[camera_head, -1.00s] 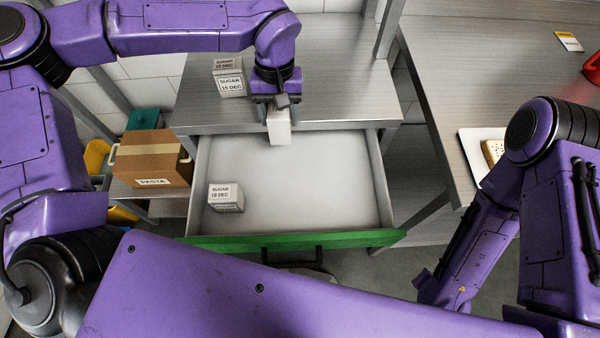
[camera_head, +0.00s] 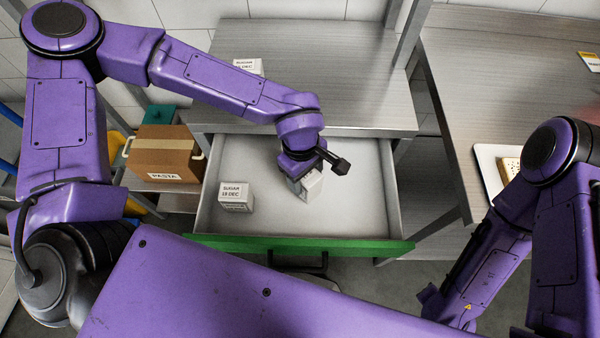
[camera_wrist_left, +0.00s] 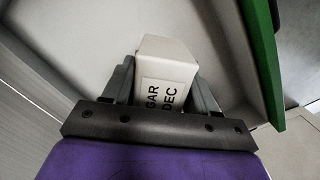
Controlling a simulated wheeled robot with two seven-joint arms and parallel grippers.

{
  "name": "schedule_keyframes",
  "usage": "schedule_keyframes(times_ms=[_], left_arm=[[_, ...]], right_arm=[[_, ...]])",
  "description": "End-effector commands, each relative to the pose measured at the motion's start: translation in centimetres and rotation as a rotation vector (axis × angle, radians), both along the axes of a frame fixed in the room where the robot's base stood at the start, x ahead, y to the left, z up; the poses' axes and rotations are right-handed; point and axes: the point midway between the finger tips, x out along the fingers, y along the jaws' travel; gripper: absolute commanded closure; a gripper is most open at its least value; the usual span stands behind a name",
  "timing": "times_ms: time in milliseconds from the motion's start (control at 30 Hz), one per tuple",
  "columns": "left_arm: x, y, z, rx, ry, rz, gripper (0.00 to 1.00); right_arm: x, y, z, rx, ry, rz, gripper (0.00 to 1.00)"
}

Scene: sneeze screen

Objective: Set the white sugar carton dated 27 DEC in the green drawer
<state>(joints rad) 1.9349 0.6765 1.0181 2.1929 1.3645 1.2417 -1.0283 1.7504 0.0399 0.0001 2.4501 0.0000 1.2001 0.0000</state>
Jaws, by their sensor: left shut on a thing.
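The white sugar carton (camera_head: 312,186) is in my left gripper (camera_head: 306,180), inside the open green drawer (camera_head: 330,245), right of its middle. In the left wrist view the carton (camera_wrist_left: 167,70) sits between the two fingers of the left gripper (camera_wrist_left: 163,85); its label reads only "GAR" and "DEC", the day hidden. I cannot tell whether its base touches the drawer floor. Another white sugar carton (camera_head: 236,197), whose label seems to read 19 DEC, stands at the left in the drawer. My right gripper is not in view.
A further sugar carton (camera_head: 248,66) stands on the metal counter (camera_head: 330,60), partly behind my left arm. A brown pasta box (camera_head: 165,154) is on a shelf at the left. A tray (camera_head: 487,160) is on the right table. The drawer's right rear is free.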

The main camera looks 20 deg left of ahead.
Motion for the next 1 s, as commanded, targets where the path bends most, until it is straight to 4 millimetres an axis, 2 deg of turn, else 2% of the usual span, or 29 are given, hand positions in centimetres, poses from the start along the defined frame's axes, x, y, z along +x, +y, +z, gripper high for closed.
schedule_keyframes(times_ms=[100,300,467,867,900,967,1000], left_arm=[[1.4,1.1,-2.2,0.002,0.006,0.001,0.82],[2.8,2.1,-4.4,0.002,0.003,0.000,0.82],[2.9,2.2,-7.2,0.003,0.003,-0.002,0.82],[3.0,2.1,-8.0,0.001,0.000,-0.002,0.82],[2.9,2.2,-8.0,0.002,0.001,-0.002,0.33],[2.9,2.2,-8.0,0.002,0.001,-0.002,0.17],[2.9,2.2,-8.0,0.002,0.001,-0.002,0.17]], right_arm=[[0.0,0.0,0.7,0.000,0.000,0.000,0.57],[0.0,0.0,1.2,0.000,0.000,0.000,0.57],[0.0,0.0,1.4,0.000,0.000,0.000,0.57],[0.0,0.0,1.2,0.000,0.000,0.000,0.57],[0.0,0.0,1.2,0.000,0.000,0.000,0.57],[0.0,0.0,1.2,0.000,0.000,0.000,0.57],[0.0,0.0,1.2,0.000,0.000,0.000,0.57]])
